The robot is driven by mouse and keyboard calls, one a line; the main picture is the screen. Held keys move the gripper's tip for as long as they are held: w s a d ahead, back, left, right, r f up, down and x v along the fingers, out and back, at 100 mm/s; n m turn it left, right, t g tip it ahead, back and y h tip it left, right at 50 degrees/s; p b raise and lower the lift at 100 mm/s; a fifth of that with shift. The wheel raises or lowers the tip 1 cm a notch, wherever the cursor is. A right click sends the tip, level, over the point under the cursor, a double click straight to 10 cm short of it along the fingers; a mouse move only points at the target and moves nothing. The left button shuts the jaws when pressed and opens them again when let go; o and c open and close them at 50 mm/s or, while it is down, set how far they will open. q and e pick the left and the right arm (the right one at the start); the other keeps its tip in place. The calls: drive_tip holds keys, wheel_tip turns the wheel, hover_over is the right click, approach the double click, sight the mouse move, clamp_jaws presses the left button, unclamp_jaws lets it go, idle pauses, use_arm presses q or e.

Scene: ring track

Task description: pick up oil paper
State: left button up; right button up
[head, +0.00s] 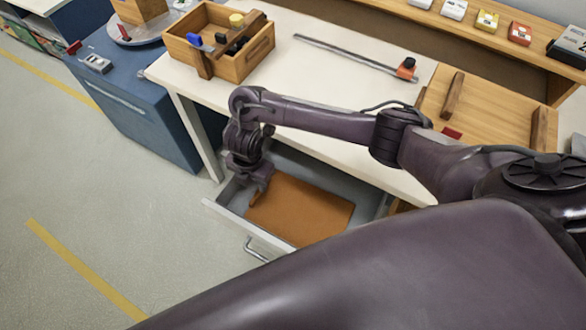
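A flat orange-brown sheet, which looks like the oil paper (302,211), lies in an open grey drawer (233,222) under the white table. My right arm reaches in from the right across the table front and bends down at the wrist. My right gripper (259,188) points down at the left end of the drawer, over or at the sheet's upper left corner. I cannot tell whether its fingers touch the sheet or how far apart they are. My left gripper is not in the view.
The white table (330,60) holds a wooden box (252,66) of small parts, a metal rod with an orange end (405,70) and a wooden board (485,108). A blue cabinet (135,115) stands at left. The floor in front of the drawer is clear.

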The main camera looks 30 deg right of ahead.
sight(258, 189)
wheel_tip(258, 189, down, 2)
drive_tip(key=shift+s+f+b, duration=0.1)
drive_tip(key=shift+s+b, duration=0.05)
drive_tip(key=shift+b, duration=0.45)
drive_tip(key=f, duration=0.3)
drive_tip(key=shift+w+d+f+b, duration=0.15)
drive_tip(key=shift+w+d+b, duration=0.2)
drive_tip(key=shift+w+d, duration=0.05)
drive_tip(key=shift+f, duration=0.3)
drive_tip(key=shift+c, duration=0.2)
clamp_jaws()
